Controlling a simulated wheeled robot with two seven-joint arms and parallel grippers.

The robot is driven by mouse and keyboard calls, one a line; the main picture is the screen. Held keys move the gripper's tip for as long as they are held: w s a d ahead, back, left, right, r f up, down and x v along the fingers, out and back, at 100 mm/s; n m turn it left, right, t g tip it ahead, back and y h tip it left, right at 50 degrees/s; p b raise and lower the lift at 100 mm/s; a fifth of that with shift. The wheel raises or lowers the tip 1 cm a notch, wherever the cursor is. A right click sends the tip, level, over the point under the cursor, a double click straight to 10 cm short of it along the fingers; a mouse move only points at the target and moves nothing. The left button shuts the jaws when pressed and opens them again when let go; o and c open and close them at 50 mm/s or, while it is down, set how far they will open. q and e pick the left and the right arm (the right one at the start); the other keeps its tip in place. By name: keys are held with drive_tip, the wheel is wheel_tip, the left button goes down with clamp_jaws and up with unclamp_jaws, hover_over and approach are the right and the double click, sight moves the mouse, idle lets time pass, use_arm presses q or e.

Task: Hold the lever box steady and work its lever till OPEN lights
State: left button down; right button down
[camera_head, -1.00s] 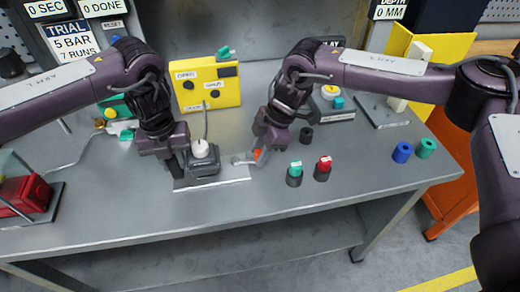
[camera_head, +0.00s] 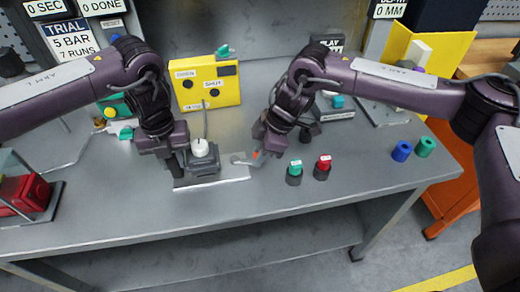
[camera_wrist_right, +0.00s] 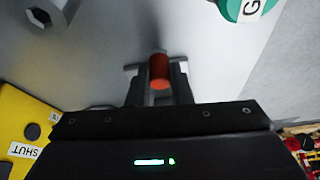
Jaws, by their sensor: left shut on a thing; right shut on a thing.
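The lever box (camera_head: 203,164) is a dark grey block with a white domed top, standing on a pale plate in the head view. My left gripper (camera_head: 178,168) is at the box's left side, shut on it. A short grey lever (camera_head: 240,158) sticks out to the right of the box and ends in an orange-red grip. My right gripper (camera_head: 258,156) is shut on this lever grip (camera_wrist_right: 159,70), which shows between the fingers in the right wrist view. The yellow indicator box (camera_head: 226,99) behind has dark round lamps (camera_head: 214,93); neither looks lit.
A green-topped piece (camera_head: 294,172) and a red-topped piece (camera_head: 323,167) stand right of my right gripper. Blue (camera_head: 402,151) and green (camera_head: 425,147) cylinders stand farther right. A cable rises behind the lever box. The bench front (camera_head: 270,190) is clear.

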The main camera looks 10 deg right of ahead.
drive_tip(key=s+m, duration=0.1)
drive_tip(key=a+m+t, duration=0.1)
drive_tip(key=shift+s+f+m, duration=0.1)
drive_tip(key=shift+s+m, duration=0.2)
drive_tip(key=shift+s, duration=0.1)
drive_tip(key=m, duration=0.1)
drive_tip(key=s+a+m+t+h, duration=0.1)
drive_tip(key=m, duration=0.1)
drive_tip(key=shift+s+a+m, duration=0.2)
drive_tip(key=shift+m, duration=0.1)
drive_tip(key=a+m, duration=0.1)
drive_tip(key=s+m+t+h, duration=0.1)
drive_tip(key=m, duration=0.1)
drive_tip(key=shift+a, duration=0.4)
drive_tip(key=shift+s+a+m+t+h, duration=0.15)
drive_tip(key=shift+a+m+h, duration=0.25)
drive_tip(key=shift+m, duration=0.55)
drive_tip(key=shift+w+a+m+t+h, duration=0.15)
drive_tip(key=shift+a+m, duration=0.3)
drive_tip(key=shift+m, duration=0.5)
drive_tip(key=shift+s, duration=0.1)
drive_tip(key=c, duration=1.3)
unclamp_jaws()
drive_tip(key=shift+r, duration=0.2)
drive_tip(key=v, duration=1.2)
